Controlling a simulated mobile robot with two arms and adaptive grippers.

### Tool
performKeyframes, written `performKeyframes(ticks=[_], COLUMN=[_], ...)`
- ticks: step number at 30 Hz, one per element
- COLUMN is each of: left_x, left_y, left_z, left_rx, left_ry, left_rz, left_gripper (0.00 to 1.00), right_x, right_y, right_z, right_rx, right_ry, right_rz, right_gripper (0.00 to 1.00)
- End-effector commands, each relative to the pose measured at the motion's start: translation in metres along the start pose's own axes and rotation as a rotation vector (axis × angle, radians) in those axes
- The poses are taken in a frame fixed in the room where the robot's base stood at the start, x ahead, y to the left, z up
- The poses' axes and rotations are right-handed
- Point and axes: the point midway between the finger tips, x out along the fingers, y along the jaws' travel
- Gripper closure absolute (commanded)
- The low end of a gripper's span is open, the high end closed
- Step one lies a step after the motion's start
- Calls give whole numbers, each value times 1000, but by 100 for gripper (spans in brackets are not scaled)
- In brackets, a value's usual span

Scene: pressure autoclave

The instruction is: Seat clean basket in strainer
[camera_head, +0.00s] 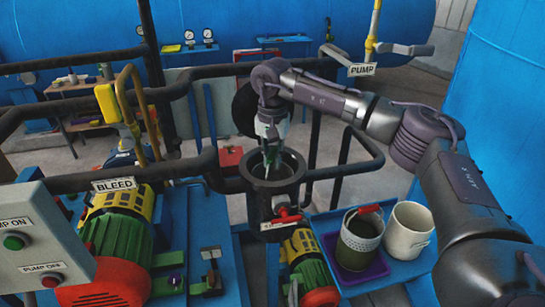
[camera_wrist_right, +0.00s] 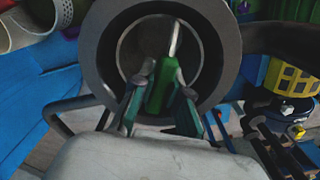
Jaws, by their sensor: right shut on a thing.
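The strainer (camera_head: 273,205) is a dark upright pot with an open round mouth. My right gripper (camera_head: 270,158) points down into this mouth and is shut on a green handle (camera_wrist_right: 160,88). The handle appears to belong to the clean basket; the basket's body is hidden in the head view and hard to make out inside the dark bore. A pale rod runs from the handle in the right wrist view. The strainer's thick grey rim (camera_wrist_right: 105,50) surrounds the handle there. My left gripper is not in view.
A round black lid (camera_head: 244,108) stands open behind the strainer. To the right, a light mesh basket with a red handle (camera_head: 370,209) sits in a dark container on a purple tray (camera_head: 374,270). A white bucket (camera_head: 408,234) stands beside it. Pipes and a motor (camera_head: 118,235) crowd the left.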

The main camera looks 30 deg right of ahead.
Motion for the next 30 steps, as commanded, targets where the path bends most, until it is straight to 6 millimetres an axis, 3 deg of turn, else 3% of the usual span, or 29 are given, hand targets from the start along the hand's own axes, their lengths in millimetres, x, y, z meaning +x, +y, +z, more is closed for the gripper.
performKeyframes(ticks=[17, 18, 22, 30], left_x=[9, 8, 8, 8], left_y=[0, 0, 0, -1], left_z=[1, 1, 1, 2], left_rx=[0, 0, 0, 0], left_ry=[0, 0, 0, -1], left_rz=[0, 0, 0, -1], left_gripper=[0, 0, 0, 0], right_x=[15, 14, 14, 14], right_y=[0, 0, 0, 0], right_z=[0, 0, 0, 0], right_rx=[0, 0, 0, 0], right_ry=[0, 0, 0, -1], right_rz=[-1, -1, -1, 1], right_gripper=[100, 80, 59, 56])
